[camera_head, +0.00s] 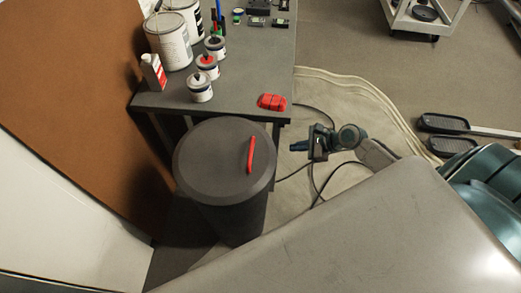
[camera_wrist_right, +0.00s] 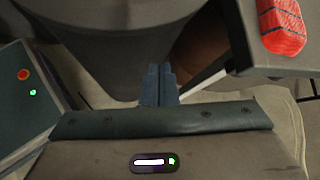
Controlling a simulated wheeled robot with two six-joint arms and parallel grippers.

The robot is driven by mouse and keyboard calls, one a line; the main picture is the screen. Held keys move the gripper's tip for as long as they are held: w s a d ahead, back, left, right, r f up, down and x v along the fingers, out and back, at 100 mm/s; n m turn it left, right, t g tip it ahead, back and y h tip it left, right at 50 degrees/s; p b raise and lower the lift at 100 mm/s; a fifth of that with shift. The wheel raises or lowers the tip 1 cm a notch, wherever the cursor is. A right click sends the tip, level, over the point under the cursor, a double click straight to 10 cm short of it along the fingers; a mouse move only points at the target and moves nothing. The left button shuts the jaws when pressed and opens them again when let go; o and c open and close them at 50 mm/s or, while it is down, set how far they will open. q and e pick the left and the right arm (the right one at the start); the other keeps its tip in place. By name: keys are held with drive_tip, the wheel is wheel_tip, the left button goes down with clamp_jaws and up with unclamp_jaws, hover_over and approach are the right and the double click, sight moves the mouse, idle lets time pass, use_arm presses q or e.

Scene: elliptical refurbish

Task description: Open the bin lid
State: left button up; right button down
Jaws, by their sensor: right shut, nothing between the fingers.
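The dark grey round bin (camera_head: 232,215) stands by the table's front end. Its flat round lid (camera_head: 210,160) is on it, shut, with a red bar handle (camera_head: 250,155) on the right part of the lid. My right gripper (camera_head: 293,147) is to the right of the bin, apart from the handle, with its fingers pointing left. In the right wrist view its blue fingers (camera_wrist_right: 158,72) are together and empty, with the dark curved bin (camera_wrist_right: 125,55) beyond them. The red handle does not show there. My left gripper is not in view.
A dark table (camera_head: 230,85) behind the bin holds paint cans (camera_head: 168,42), small jars and a red ribbed block (camera_head: 271,102). A brown panel (camera_head: 80,80) stands left of the bin. Cables lie on the floor near my right arm.

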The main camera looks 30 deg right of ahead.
sight(264, 151)
drive_tip(key=a+r+m+y, duration=0.1)
drive_tip(key=a+r+y, duration=0.2)
drive_tip(key=a+r, duration=0.35)
drive_tip(key=shift+g, duration=0.3)
drive_tip(key=x, duration=0.6)
drive_tip(key=shift+w+f, duration=0.1)
drive_tip(key=shift+w, duration=0.25)
drive_tip(key=shift+w+a+f, duration=0.25)
drive_tip(key=shift+a+f, duration=0.1)
drive_tip(key=shift+a, duration=0.05)
drive_tip(key=shift+r+p, duration=0.1)
drive_tip(key=shift+p, duration=0.25)
